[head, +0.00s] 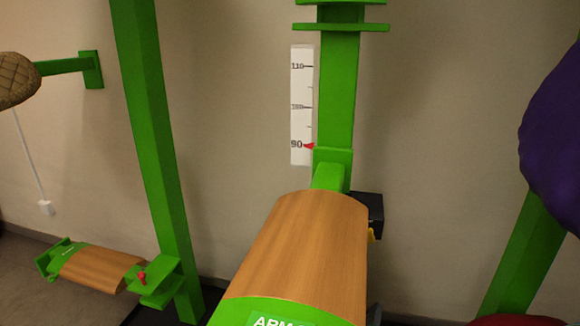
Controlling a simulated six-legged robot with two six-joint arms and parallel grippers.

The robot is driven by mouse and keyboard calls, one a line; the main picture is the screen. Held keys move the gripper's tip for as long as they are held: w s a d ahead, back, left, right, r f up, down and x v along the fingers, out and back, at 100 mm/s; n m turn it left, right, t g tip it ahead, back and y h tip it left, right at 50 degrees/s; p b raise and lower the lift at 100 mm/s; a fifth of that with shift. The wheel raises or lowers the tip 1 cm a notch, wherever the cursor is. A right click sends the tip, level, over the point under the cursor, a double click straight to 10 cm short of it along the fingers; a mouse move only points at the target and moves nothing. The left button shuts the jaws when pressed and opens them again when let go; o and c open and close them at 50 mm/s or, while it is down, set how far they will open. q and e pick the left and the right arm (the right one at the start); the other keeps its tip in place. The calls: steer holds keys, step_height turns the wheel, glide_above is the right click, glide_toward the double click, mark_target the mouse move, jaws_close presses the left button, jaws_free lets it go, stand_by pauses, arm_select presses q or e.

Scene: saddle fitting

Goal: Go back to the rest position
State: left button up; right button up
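Neither of my grippers shows in the head view, so I cannot see their position or whether they hold anything. A wooden-topped saddle form (303,245) with a green front end stands close in the middle. Its far end joins a green upright post (338,95). A white scale (301,105) beside the post has a red pointer (308,146) at about 90. A black box (368,212) with a small yellow part (371,235) sits to the right of the form's far end.
A second wooden-topped form (98,267) on a green frame stands low at left, beside a green post (150,130). A tan quilted thing (17,79) hangs at the left edge. A purple thing (552,140) hangs at the right edge. A beige wall (440,130) stands behind.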

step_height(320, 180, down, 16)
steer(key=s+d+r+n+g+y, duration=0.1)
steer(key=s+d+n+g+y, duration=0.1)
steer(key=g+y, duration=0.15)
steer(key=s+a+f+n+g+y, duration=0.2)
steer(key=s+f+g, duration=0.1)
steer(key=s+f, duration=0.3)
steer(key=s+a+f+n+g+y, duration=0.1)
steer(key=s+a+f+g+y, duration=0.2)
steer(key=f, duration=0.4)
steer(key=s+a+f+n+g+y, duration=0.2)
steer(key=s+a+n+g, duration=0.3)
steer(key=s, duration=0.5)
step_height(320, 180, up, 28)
steer(key=p, duration=2.8)
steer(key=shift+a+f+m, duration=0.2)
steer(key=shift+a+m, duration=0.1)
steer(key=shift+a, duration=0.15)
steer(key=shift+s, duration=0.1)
